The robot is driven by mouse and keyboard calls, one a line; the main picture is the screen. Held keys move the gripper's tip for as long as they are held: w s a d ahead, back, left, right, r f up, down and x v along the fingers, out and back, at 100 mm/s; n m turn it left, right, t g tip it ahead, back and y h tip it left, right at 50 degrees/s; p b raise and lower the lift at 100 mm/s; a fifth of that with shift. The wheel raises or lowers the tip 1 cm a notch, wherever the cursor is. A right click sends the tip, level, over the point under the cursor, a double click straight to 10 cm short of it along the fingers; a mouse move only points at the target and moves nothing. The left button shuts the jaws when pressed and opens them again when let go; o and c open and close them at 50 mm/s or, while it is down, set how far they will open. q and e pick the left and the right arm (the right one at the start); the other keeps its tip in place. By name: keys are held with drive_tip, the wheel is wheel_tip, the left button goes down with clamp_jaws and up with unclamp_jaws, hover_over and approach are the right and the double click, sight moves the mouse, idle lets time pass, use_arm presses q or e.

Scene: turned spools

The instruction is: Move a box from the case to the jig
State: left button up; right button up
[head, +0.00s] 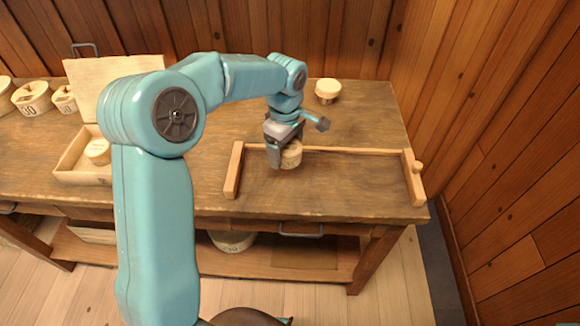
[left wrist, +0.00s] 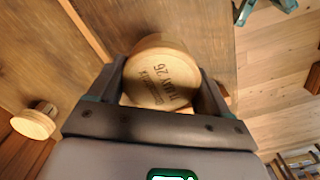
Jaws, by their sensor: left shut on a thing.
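My left gripper (head: 279,157) is shut on a round pale wooden box (head: 292,155), which also shows between the fingers in the left wrist view (left wrist: 160,78) with dark lettering on its lid. The box is inside the jig, near the left end of the back rail. I cannot tell whether it touches the table. The jig is a three-sided wooden frame with a left rail (head: 234,170), a thin back rail (head: 350,150) and a right rail (head: 413,178). The open case (head: 84,176) stands at the left with its lid up and a round box (head: 98,151) inside. My right gripper is not in view.
A round box (head: 327,91) stands behind the jig on the wooden table (head: 330,195). Lettered canisters (head: 33,98) stand at the far left. A plank wall (head: 500,140) rises right of the table. The jig's middle and right are clear.

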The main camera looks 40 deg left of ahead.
sight(287, 146)
use_arm(q)
wheel_tip(287, 146, down, 7)
drive_tip(key=shift+w+d, duration=0.1)
drive_tip(key=shift+r, duration=0.1)
idle(0.3)
drive_tip(key=shift+f, duration=0.3)
drive_tip(key=o, duration=1)
drive_tip(key=shift+r, duration=0.1)
drive_tip(key=shift+c, duration=0.2)
wheel_tip(287, 146, up, 12)
drive_tip(key=shift+f, duration=0.1)
drive_tip(key=shift+r, duration=0.35)
